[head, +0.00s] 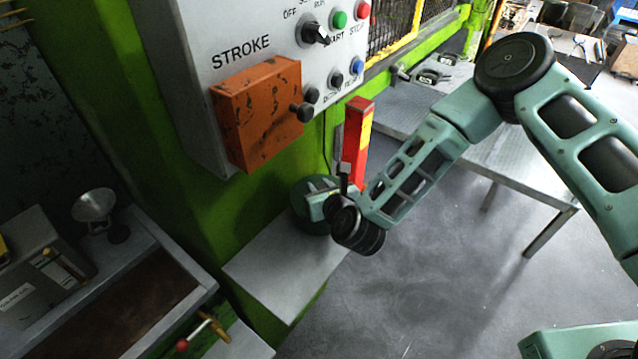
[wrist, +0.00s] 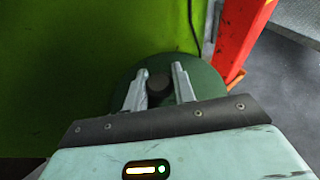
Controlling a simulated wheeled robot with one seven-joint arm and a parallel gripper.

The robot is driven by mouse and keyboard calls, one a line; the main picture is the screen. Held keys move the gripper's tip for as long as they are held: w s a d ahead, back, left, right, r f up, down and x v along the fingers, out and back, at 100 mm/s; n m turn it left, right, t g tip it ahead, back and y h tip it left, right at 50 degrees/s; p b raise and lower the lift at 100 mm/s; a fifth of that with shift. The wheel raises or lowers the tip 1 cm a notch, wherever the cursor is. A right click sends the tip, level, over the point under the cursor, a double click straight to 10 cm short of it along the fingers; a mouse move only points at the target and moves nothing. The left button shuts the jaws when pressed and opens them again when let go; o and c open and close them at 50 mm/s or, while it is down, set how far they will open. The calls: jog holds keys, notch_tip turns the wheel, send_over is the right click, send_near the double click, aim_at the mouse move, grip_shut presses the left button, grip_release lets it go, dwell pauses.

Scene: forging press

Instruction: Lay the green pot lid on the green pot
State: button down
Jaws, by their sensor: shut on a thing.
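The green pot lid (wrist: 195,82) shows in the wrist view as a dark green disc with a dark round knob (wrist: 159,82). My gripper (wrist: 157,84) is shut on the knob, one finger on each side of it. In the head view my gripper (head: 322,196) is at the dark green round shape (head: 302,212) at the back of a grey shelf, against the green press. The green pot cannot be told apart from the lid there; whether the lid rests on it or hangs above it is hidden.
The grey shelf (head: 275,270) is bare in front. A red and yellow post (head: 357,145) stands close to the right of my gripper. A control box with an orange block (head: 257,112) overhangs from above. A brass-fitted lever with a red knob (head: 184,344) is at lower left.

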jog(key=shift+w+a+p, duration=0.1)
jog(key=shift+a+p, duration=0.05)
jog(key=shift+p, duration=0.25)
jog(key=shift+f, duration=0.35)
jog(key=shift+f+b, duration=0.25)
jog(key=shift+b, duration=0.1)
jog(key=c, duration=1.1)
grip_release()
jog(key=shift+c, duration=0.2)
jog(key=shift+r, duration=0.1)
